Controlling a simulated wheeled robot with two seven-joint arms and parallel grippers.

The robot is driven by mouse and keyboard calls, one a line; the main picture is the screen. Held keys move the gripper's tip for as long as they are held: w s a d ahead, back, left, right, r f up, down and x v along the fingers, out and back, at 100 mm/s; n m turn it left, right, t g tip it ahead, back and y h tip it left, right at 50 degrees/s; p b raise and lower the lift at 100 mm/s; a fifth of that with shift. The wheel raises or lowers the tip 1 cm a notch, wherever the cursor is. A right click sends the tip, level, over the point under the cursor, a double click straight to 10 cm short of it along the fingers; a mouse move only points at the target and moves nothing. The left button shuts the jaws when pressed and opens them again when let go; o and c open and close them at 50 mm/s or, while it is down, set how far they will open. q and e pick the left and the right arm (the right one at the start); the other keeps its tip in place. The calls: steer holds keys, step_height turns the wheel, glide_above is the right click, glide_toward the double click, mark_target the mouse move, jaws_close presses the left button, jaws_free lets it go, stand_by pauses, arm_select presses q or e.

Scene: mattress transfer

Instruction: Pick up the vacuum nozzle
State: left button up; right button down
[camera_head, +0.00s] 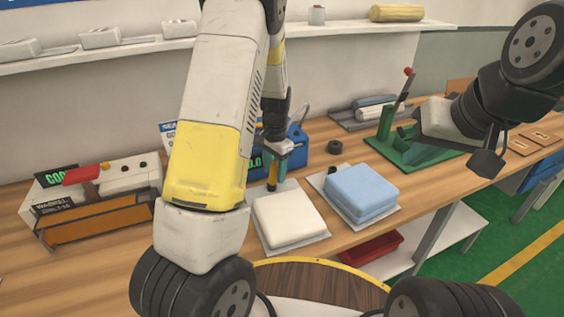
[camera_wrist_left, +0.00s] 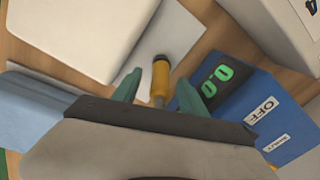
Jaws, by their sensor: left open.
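The vacuum nozzle (camera_wrist_left: 160,80) is a small yellow-orange cylinder with a dark end. In the left wrist view it lies between the two green fingertips of my left gripper (camera_wrist_left: 158,92), with a gap on each side. My left gripper is open. In the head view the left gripper (camera_head: 279,157) points down behind the white mattress (camera_head: 289,219), beside the blue box. The nozzle (camera_head: 272,175) is small and partly hidden there. My right gripper (camera_head: 424,130) is at the right, away from the nozzle; its jaws are not clear.
The blue box (camera_wrist_left: 250,105) with a green display stands close beside the nozzle. A blue mattress stack (camera_head: 361,192) sits right of the white mattress. A green press (camera_head: 405,150) is at the right, and a sealer with a red handle (camera_head: 98,196) is at the left.

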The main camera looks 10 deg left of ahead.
arm_select(q)
steer(key=shift+f, duration=0.1)
steer(key=shift+c, duration=0.2)
jaws_close()
